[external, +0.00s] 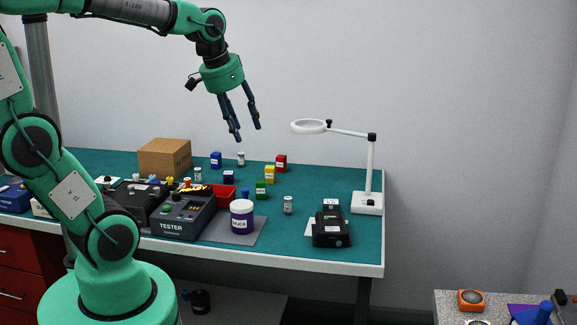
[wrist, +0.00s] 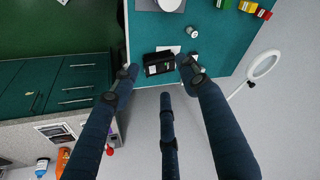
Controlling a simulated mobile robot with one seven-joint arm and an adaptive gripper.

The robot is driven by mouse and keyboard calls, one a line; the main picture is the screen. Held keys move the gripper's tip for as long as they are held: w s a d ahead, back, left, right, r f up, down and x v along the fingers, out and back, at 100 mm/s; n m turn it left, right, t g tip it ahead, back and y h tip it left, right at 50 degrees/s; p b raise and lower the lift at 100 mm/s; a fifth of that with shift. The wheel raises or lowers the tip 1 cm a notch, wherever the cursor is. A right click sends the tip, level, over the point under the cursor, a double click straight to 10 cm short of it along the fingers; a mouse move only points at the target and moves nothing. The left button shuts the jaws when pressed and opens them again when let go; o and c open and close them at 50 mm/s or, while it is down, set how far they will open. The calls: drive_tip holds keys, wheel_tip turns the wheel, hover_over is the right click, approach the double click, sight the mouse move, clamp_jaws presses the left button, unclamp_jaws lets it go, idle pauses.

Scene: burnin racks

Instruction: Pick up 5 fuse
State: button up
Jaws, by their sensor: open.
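Several small coloured blocks with pale labels sit on the teal bench: a blue block (external: 216,159), purple block (external: 228,177), yellow block (external: 269,174), red block (external: 281,163) and green block (external: 261,190). Small pale labelled cylinders stand among them, one at the back (external: 241,159), one by the box (external: 198,174) and one at the front (external: 288,205). The labels are too small to read, so I cannot tell which is the 5 fuse. My gripper (external: 248,131) is open and empty, high above the bench. Its spread fingers (wrist: 160,85) show in the wrist view.
A cardboard box (external: 164,158), a tester (external: 184,217), a purple-labelled jar (external: 242,218) and a red tray (external: 221,196) crowd the left. A black device (external: 331,229) and a magnifier lamp (external: 368,202) stand right.

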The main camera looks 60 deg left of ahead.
drive_tip(key=w+a+f+g+p, duration=0.15)
drive_tip(key=w+a, duration=0.25)
drive_tip(key=a, duration=0.5)
drive_tip(key=w+a+f+n+p, duration=0.1)
drive_tip(key=w+a+p, duration=0.1)
drive_tip(key=w+a, duration=0.5)
drive_tip(key=w+a+f+g+p, duration=0.1)
drive_tip(key=w+a+f+p, duration=0.1)
drive_tip(key=a, duration=0.9)
drive_tip(key=s+a+f+p, duration=0.1)
drive_tip(key=a+f, duration=0.4)
drive_tip(key=a, duration=0.4)
drive_tip(key=s+a+f+g+p, duration=0.1)
drive_tip(key=s+a+f+p, duration=0.1)
drive_tip(key=a+f, duration=0.4)
drive_tip(key=s+a+f+g+h+p, duration=0.1)
drive_tip(key=a+f, duration=0.5)
drive_tip(key=a, duration=0.6)
drive_tip(key=shift+s+a+n+p, duration=0.2)
drive_tip(key=shift+s+n+p, duration=0.25)
drive_tip(key=shift+p, duration=0.25)
drive_tip(key=shift+f, duration=0.1)
hover_over(198, 175)
drive_tip(key=a, duration=0.1)
drive_tip(key=shift+w+a+f+b, duration=0.1)
drive_tip(key=shift+w+f+b, duration=0.1)
drive_tip(key=shift+f, duration=1.95)
drive_tip(key=shift+w+f+b, duration=0.1)
drive_tip(key=shift+w+f, duration=0.1)
drive_tip(key=shift+f, duration=1.9)
